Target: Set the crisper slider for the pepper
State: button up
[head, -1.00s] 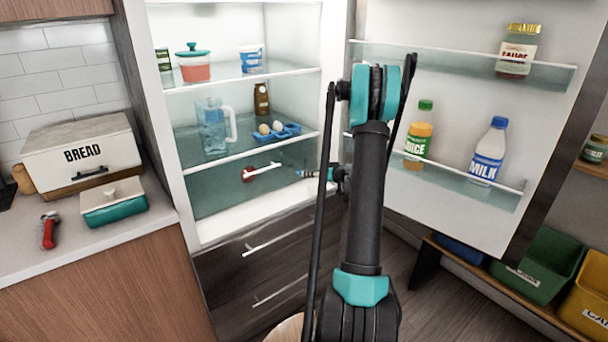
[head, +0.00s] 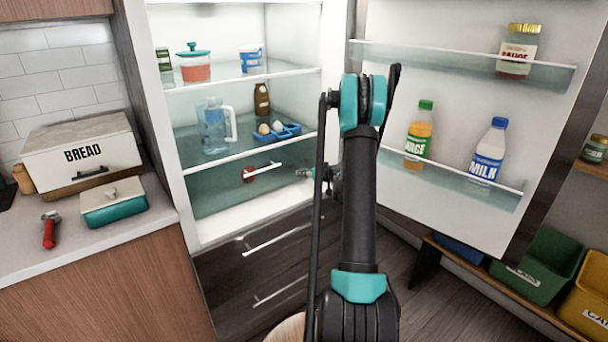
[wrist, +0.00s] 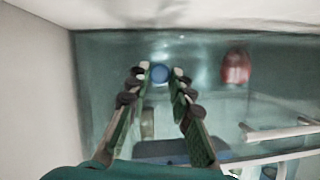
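The pepper shows as a red shape (head: 248,174) behind the glassy crisper front (head: 215,198), under the lowest shelf of the open fridge. It also shows in the wrist view (wrist: 236,67), right of my fingers. A round blue knob (wrist: 160,74), which looks like the slider's, sits between my fingertips in the wrist view. My gripper (wrist: 160,72) has a finger on each side of it, with narrow gaps; contact is unclear. In the head view my gripper (head: 303,173) is small at the crisper's right side. The slider's track and markings are not readable.
A white crisper handle (head: 268,168) runs close left of my gripper. A blue egg tray (head: 284,133) and a jug (head: 213,128) stand on the shelf above. The open fridge door (head: 450,200), with bottles, is on the right, and dark drawers (head: 260,270) are below.

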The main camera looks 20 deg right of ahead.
grip_shut()
jog(key=shift+w+d, duration=0.25)
jog(key=shift+d, duration=0.45)
jog(key=shift+w+d, duration=0.3)
jog(key=shift+d, duration=0.35)
jog(key=shift+w+d, duration=0.25)
jog(key=shift+d, duration=0.45)
jog(key=o, duration=0.7)
grip_release()
jog(key=shift+d, duration=0.1)
jog(key=v, duration=0.7)
jog(key=shift+s+r, duration=0.1)
jog(key=shift+s, duration=0.15)
